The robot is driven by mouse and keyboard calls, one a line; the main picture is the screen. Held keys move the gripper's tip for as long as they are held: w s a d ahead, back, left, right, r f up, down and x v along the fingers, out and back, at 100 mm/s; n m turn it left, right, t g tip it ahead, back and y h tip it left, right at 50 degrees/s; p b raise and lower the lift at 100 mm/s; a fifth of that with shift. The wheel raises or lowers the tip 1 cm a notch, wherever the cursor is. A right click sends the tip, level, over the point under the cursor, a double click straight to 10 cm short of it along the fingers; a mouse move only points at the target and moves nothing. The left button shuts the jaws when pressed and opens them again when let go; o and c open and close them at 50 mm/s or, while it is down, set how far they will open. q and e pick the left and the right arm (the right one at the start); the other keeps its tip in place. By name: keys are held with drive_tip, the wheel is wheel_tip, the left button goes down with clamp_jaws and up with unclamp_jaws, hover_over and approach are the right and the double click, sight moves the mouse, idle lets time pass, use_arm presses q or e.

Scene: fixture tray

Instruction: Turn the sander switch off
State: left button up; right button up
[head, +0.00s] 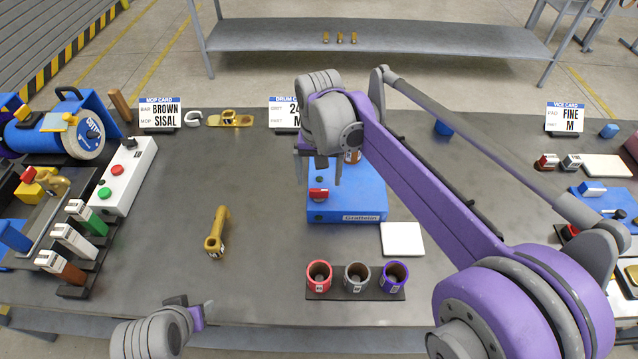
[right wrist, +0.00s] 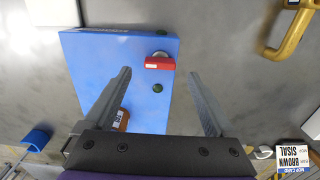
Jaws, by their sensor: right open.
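The sander is a blue box (head: 345,205) in the middle of the bench, partly hidden by my right arm. Its red switch (head: 318,194) sits near its left side; in the right wrist view the red switch (right wrist: 159,63) lies crosswise, with a small dark round spot on either side. A brown piece with a white label (right wrist: 121,119) stands on the box. My right gripper (head: 318,181) is open and empty, pointing down, its fingers on either side of the switch but apparently above it. My left gripper (head: 190,310) is at the front edge; its jaws are unclear.
A rack (head: 332,291) with red, grey and purple drums stands in front of the sander. A white pad (head: 402,239) lies to its right. A yellow handle-shaped part (head: 216,233) lies to the left. A control box (head: 124,178) with red and green buttons stands further left.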

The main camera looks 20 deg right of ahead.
sight(319, 190)
use_arm(q)
drive_tip(key=shift+w+r, duration=0.1)
drive_tip(key=shift+r, duration=0.2)
use_arm(e)
wheel_tip(319, 190, up, 6)
drive_tip(key=shift+r, duration=0.25)
